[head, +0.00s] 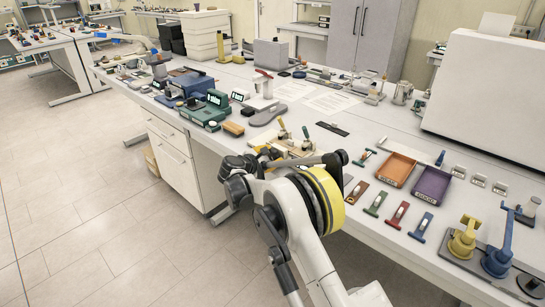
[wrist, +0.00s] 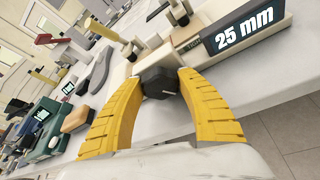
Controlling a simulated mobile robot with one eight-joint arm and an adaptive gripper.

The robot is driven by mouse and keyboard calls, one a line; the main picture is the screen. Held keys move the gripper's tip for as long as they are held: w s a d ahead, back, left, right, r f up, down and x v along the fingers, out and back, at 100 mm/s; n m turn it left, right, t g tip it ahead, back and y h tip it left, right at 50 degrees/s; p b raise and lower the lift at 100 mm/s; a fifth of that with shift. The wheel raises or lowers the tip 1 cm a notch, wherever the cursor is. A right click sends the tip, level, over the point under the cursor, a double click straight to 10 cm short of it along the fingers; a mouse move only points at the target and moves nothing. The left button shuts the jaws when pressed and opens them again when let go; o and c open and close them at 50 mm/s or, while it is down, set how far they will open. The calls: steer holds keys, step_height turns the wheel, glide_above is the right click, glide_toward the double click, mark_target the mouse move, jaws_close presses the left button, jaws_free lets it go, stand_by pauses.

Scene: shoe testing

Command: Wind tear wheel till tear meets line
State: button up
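The tear wheel is a dark faceted knob (wrist: 158,82) on the near end of a cream tester (wrist: 158,55), in the middle of the wrist view. My gripper (wrist: 163,84) has its two yellow fingers on either side of the knob, with the tips against it. A black display (wrist: 243,31) on the tester reads "25 mm". A tear and a line cannot be made out. In the head view the cream tester (head: 291,147) is partly hidden behind my arm, and the knob and fingertips cannot be made out there.
Left of the tester stand a green device (head: 207,112), a tan block (head: 233,129) and a grey shoe sole (head: 268,115). Right of it lie an orange tray (head: 396,169), a purple tray (head: 432,186) and several small coloured tools. The floor at left is clear.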

steer(key=o, duration=0.3)
